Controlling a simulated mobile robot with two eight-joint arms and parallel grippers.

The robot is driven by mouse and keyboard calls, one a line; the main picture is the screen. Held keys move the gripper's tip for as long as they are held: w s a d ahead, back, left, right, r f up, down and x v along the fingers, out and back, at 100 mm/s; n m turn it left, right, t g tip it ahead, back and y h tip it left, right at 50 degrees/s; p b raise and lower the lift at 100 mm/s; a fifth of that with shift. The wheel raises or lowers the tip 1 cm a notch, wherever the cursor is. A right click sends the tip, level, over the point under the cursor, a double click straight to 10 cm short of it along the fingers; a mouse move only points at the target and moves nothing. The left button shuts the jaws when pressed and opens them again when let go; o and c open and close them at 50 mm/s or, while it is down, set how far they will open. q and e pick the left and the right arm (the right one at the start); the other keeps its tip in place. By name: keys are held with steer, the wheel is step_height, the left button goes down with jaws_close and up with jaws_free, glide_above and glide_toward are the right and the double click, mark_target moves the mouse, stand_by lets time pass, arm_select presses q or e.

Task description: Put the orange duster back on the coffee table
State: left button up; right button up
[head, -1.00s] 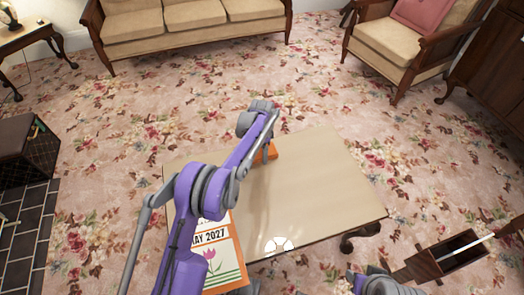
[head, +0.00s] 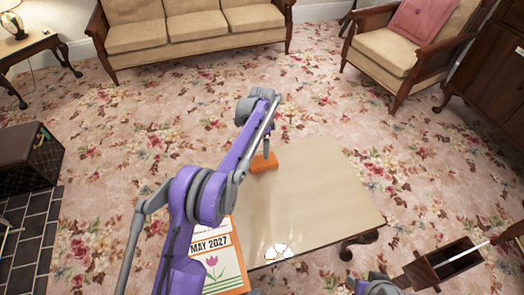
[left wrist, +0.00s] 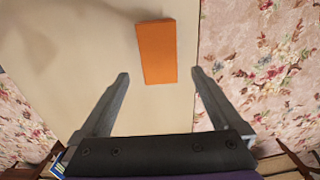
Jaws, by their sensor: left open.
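The orange duster (head: 263,163) lies on the coffee table (head: 320,195) near its far edge. It also shows in the left wrist view (left wrist: 156,52) as a flat orange block on the beige tabletop, close to the table's edge. My left gripper (head: 266,152) is over the duster in the head view. In the left wrist view my left gripper (left wrist: 160,75) is open, its two fingers apart and empty. The duster lies beyond and between the fingertips there, and nothing touches it. Part of my right arm shows at the bottom edge, but its gripper does not.
A calendar (head: 212,262) reading May 2027 is at the table's near left, partly behind my arm. A small white object (head: 278,251) shows at the near edge. An open brown wooden box (head: 445,265) is at lower right. A sofa (head: 195,35) and armchair (head: 400,45) stand beyond clear carpet.

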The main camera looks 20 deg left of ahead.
arm_select(q)
steer(key=s+r+n+t, duration=0.2)
steer(key=s+r+n, duration=0.4)
steer(key=s+r, duration=1)
steer(key=s+f+n+t, duration=0.1)
steer(key=s+f+n, duration=0.1)
steer(key=s, duration=1)
steer(key=s+d+f+n+t, duration=0.1)
steer(key=s+f+n, duration=0.2)
steer(key=s, duration=1)
step_height(320, 180, down, 2)
steer(key=shift+d+f, duration=0.2)
arm_select(e)
steer(key=shift+r, duration=0.1)
arm_select(q)
step_height(320, 180, up, 22)
steer(key=w+t+p, duration=0.1)
steer(key=p, duration=1.8)
steer(key=shift+r+p, duration=0.2)
steer(key=shift+p, duration=0.15)
arm_select(e)
step_height(320, 180, up, 22)
steer(key=w+t, duration=0.1)
steer(key=shift+r, duration=0.15)
